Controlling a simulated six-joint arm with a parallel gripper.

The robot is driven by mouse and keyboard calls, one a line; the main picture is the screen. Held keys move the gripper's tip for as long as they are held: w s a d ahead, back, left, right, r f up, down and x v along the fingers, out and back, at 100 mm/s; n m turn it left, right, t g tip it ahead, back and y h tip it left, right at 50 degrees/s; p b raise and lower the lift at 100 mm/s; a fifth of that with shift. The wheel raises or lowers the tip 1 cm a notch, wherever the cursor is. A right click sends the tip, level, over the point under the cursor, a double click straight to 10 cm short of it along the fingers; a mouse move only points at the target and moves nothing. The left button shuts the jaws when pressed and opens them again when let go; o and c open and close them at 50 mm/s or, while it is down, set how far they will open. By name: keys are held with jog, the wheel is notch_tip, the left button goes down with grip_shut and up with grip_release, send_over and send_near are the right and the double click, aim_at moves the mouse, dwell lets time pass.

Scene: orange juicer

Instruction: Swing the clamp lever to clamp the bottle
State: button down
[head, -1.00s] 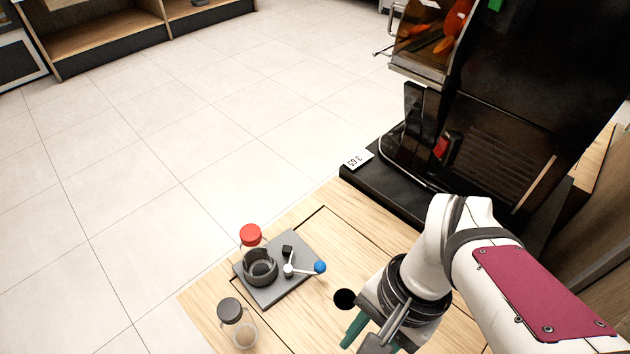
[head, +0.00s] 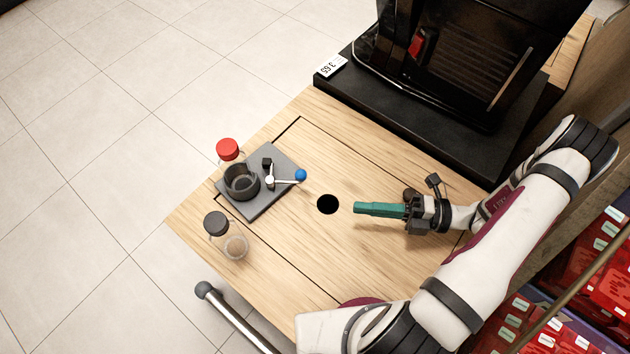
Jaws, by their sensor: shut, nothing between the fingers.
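The clamp lever (head: 285,181) is a thin light arm with a blue ball knob (head: 300,175) at its right end. It pivots on a grey base plate (head: 259,203) beside a dark ring-shaped holder (head: 241,182). A clear bottle with a red cap (head: 228,150) stands behind the holder; its lower body is partly hidden, and I cannot tell if it is inside the ring. My gripper (head: 358,208) has green fingers, shut and empty. It points left, to the right of the lever and apart from it, beyond the dark hole in the table.
A jar with a dark cap (head: 216,223) stands at the table's left front. The wooden table (head: 340,150) has a round hole (head: 328,204). A black juicer machine (head: 440,90) stands at the back right. A metal rail (head: 236,318) lies beyond the front edge.

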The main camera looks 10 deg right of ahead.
jog(key=x, duration=1)
jog(key=shift+a, duration=0.15)
jog(key=w, duration=0.4)
jog(key=shift+f, duration=0.35)
jog(key=shift+w, duration=0.15)
jog(key=shift+w+d+n+g, duration=0.2)
jog(key=shift+n+g, duration=0.3)
jog(key=shift+g, duration=0.1)
